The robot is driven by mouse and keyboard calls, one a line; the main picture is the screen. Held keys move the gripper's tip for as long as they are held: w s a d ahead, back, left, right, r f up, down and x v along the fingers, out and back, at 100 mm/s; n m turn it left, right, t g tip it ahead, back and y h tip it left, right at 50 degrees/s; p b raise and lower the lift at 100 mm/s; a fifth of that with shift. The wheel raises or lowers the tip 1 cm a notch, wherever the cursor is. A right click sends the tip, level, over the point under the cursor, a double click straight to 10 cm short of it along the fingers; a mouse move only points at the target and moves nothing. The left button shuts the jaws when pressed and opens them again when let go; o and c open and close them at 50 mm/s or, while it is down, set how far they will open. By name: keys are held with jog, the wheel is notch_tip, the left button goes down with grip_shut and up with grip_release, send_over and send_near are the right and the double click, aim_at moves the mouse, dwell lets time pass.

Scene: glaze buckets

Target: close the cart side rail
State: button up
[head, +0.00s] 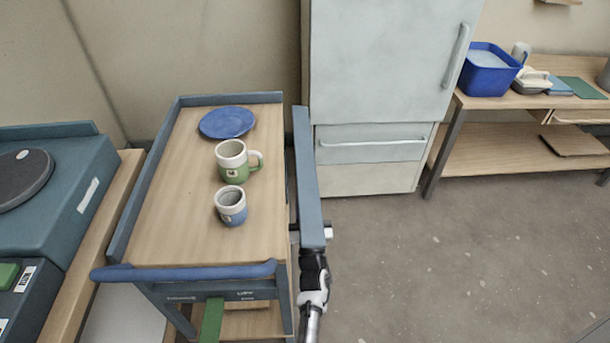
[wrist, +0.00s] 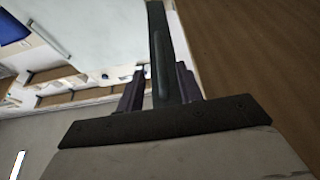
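The cart (head: 170,215) has a wooden top with blue-grey rails at its left and back and a blue bar at its front. Its right side rail (head: 307,170) is a long blue-grey panel standing out from the top's right edge, with a dark gap between. My gripper (head: 318,240) is at the near end of that rail, partly hidden by it. In the wrist view, the two fingers (wrist: 158,82) stand apart, one on each side of the dark rail (wrist: 162,40). A slight gap shows by the left finger; contact on the right is unclear.
A blue plate (head: 227,122), a green-and-white mug (head: 232,165) and a blue-and-white cup (head: 231,208) stand on the cart top. A fridge (head: 375,90) is behind the rail. A workbench (head: 520,100) is at the back right. The floor (head: 450,250) to the right is clear.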

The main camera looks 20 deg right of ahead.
aim_at(306, 178)
jog(key=x, duration=0.7)
jog(key=shift+w+p, duration=0.3)
jog(key=shift+p, duration=0.05)
jog(key=shift+c, duration=0.5)
grip_shut()
